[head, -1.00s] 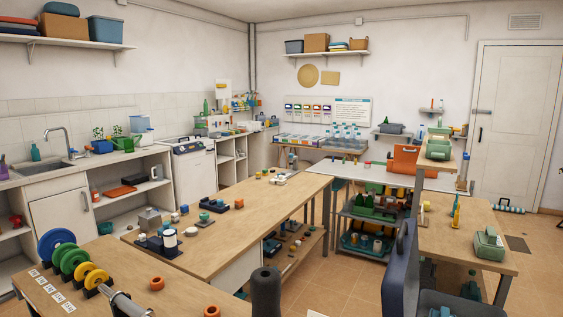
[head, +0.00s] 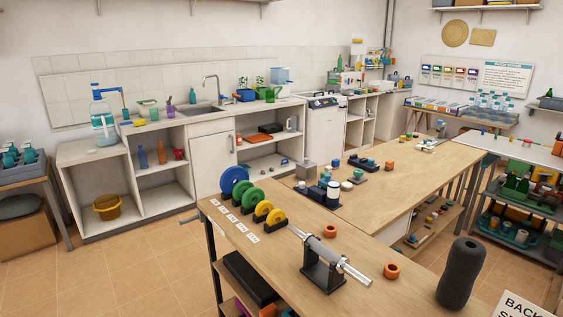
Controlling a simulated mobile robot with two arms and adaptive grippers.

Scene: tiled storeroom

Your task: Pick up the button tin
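I cannot pick out the button tin for sure in the head view. A small silver-grey box (head: 306,171) stands on the long wooden table, beside a dark tray with small jars (head: 324,192); whether it is the tin I cannot tell. Several other small items on that table are too small to identify. Neither of my grippers is in view.
The near wooden table (head: 290,235) holds a rack of coloured discs (head: 233,181), a metal bar on a dark stand (head: 323,272) and orange rings (head: 391,270). A dark grey cylinder (head: 460,274) stands at the right. Tiled floor (head: 150,260) is clear at the left.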

